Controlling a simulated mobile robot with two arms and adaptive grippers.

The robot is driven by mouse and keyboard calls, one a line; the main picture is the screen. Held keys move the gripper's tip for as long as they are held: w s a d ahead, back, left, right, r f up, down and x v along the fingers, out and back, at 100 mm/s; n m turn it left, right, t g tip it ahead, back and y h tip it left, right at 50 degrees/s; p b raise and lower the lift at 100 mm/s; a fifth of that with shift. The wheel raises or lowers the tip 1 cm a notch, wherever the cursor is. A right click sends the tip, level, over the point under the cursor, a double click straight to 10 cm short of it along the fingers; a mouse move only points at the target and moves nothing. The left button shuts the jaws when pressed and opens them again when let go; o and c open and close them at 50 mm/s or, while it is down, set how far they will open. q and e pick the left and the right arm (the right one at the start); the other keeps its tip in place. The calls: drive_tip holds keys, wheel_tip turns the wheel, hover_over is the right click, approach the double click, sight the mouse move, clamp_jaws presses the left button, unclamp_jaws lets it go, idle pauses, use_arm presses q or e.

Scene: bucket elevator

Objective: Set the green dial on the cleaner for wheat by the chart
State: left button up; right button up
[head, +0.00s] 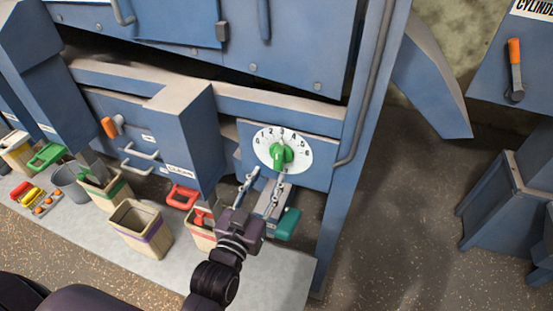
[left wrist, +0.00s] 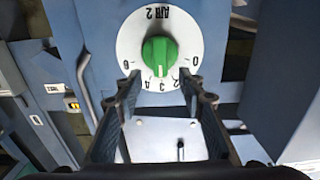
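The green dial (head: 281,154) sits on a round white scale plate (head: 262,140) with numbers, on the blue cleaner's front panel. Its light mark points up, near the middle numbers; the exact number is hard to read. My left gripper (head: 265,181) is open and empty just below and in front of the dial. In the left wrist view the dial (left wrist: 160,53) appears upside down beside "AIR 2" lettering, beyond the tips of the open left gripper (left wrist: 160,82). The fingers appear apart from the dial. My right gripper is out of view. I see no chart.
A blue chute (head: 190,125) juts out left of the dial. An orange lever (head: 515,62) is at far right. The floor right of the machine is clear.

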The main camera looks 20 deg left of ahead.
sight(277, 159)
use_arm(q)
drive_tip(key=w+p, duration=0.1)
drive_tip(key=w, duration=0.5)
drive_tip(key=shift+w+d+r+p, duration=0.1)
drive_tip(key=shift+w+p, duration=0.25)
drive_tip(key=shift+w, duration=0.4)
drive_tip(key=shift+c, duration=0.3)
